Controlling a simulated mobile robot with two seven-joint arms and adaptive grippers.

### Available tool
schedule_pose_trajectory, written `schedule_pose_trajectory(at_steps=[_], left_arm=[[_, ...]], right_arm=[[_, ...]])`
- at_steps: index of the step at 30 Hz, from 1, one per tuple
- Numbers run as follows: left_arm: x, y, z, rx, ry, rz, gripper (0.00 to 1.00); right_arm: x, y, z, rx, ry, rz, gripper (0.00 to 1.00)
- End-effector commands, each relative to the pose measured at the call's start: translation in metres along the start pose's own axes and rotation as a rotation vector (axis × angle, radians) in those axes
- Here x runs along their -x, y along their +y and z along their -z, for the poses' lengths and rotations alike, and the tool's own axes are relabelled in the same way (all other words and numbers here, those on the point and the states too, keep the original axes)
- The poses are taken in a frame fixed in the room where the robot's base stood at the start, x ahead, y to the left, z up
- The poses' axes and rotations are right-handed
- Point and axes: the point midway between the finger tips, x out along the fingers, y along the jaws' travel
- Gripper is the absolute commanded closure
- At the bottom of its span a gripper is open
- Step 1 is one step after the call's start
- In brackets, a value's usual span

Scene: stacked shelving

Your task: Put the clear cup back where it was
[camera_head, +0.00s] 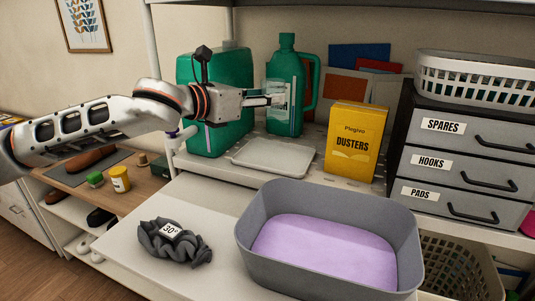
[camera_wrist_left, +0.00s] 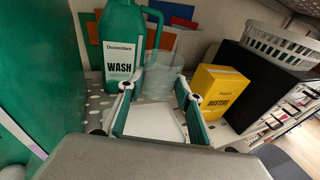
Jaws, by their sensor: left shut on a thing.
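The clear cup (camera_head: 277,90) is see-through and hard to make out in front of the green wash bottle (camera_head: 284,65). My left gripper (camera_head: 268,99) is shut on the cup and holds it above the shelf. In the left wrist view the cup (camera_wrist_left: 162,76) appears faintly beyond my fingertips (camera_wrist_left: 157,92), to the right of the wash bottle (camera_wrist_left: 118,50). A flat pale tray (camera_head: 272,157) lies on the shelf below the gripper; it also shows between the fingers in the wrist view (camera_wrist_left: 155,123). My right gripper is not in view.
A large green container (camera_head: 215,95) stands left behind my gripper. A yellow dusters box (camera_head: 355,142) stands right of the tray, beside grey drawers (camera_head: 460,150) topped by a white basket (camera_head: 475,80). A grey tub (camera_head: 330,240) and a dark cloth bundle (camera_head: 174,242) occupy the lower front surface.

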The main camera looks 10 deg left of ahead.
Motion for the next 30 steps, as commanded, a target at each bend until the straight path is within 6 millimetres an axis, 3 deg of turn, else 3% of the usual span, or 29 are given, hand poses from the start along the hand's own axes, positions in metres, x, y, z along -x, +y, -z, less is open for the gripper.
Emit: schedule_pose_trajectory(at_steps=[1, 6, 12, 26, 30], left_arm=[[-0.002, 0.0, 0.016, 0.002, 0.005, 0.001, 0.9], [-0.008, 0.0, 0.057, 0.004, 0.004, 0.001, 0.9], [-0.014, 0.0, 0.094, 0.002, 0.002, 0.001, 0.9], [-0.021, 0.0, 0.14, 0.003, 0.002, 0.0, 0.9], [-0.021, 0.0, 0.144, 0.0, -0.002, 0.0, 0.9]], right_arm=[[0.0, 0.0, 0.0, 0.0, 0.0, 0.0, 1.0], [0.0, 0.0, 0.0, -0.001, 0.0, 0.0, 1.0], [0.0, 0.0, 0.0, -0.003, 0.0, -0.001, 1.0], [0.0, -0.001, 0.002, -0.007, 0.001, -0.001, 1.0], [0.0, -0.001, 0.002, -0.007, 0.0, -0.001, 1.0]])
